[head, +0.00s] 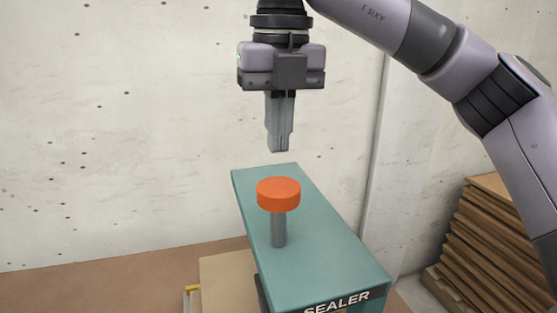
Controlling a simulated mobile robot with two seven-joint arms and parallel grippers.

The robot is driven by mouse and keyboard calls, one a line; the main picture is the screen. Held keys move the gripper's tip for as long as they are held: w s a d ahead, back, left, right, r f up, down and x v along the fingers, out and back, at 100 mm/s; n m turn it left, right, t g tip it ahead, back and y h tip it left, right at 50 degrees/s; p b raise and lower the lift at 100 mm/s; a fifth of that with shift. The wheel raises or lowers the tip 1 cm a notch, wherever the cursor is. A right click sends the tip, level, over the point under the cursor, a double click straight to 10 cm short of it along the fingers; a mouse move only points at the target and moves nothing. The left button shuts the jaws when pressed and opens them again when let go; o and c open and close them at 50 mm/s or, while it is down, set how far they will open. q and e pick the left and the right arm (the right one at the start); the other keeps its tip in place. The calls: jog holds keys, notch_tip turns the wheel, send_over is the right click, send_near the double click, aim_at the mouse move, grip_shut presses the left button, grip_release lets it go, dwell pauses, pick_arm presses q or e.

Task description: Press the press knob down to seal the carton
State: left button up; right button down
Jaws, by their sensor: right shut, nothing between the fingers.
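The press knob (278,193) is an orange disc on a grey upright stem. It stands up from the teal top of the sealer (325,243), which bears a dark label reading "SEALER". My right gripper (279,150) points straight down above the knob, with its fingers together and empty. A visible gap separates the fingertips from the knob's top. A tan box-like surface (222,270), possibly the carton, shows in part to the left of the sealer and is partly hidden by it. My left gripper is not in view.
A stack of flat brown cardboard sheets (495,250) stands at the right on a pallet. A concrete wall (120,130) closes off the back. A small yellow part (192,288) shows at the bottom, left of the tan surface. The space around the knob is clear.

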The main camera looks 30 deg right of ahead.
jog(key=shift+r+p, duration=0.4)
jog(key=shift+r, duration=1.65)
jog(key=shift+s, duration=0.1)
